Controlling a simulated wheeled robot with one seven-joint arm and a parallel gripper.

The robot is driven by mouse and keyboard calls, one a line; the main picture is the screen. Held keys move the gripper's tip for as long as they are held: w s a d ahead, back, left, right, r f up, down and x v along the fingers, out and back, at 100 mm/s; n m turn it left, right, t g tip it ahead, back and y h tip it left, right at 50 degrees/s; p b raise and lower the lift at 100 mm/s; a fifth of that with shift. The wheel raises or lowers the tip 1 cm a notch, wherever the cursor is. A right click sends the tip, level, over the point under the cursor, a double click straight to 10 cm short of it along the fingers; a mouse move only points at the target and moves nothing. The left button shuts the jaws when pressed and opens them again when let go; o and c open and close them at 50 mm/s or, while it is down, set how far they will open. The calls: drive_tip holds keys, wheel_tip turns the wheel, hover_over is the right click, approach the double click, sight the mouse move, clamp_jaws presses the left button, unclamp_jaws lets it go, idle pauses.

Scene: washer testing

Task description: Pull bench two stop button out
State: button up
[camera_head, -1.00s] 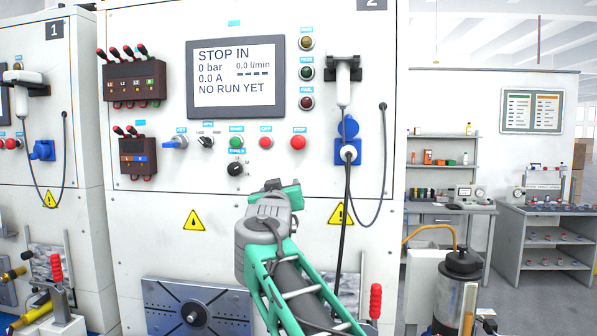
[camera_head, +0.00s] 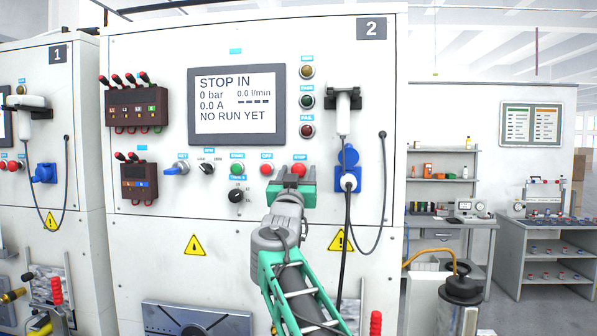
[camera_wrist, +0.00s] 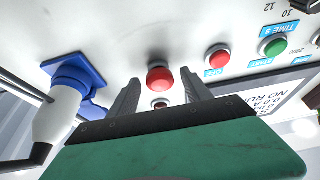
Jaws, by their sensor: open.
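The bench two stop button (camera_head: 299,169) is a red round knob at the right end of the control row, under a blue label. In the wrist view the red stop button (camera_wrist: 160,78) stands between my two open fingers, with no clear contact on either side. My gripper (camera_head: 296,180) is at the panel just below the button and hides part of its surroundings in the head view. In the wrist view my gripper (camera_wrist: 161,84) is open and empty. The bench screen (camera_head: 237,105) reads STOP IN and NO RUN YET.
The red off button (camera_head: 267,170) and green start button (camera_head: 237,169) sit left of the stop button. A blue socket (camera_head: 348,180) with a plug and hanging cables is close on the right. A dark knob (camera_head: 236,196) is lower left.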

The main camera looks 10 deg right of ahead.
drive_tip(key=shift+c, duration=0.6)
clamp_jaws()
idle(0.7)
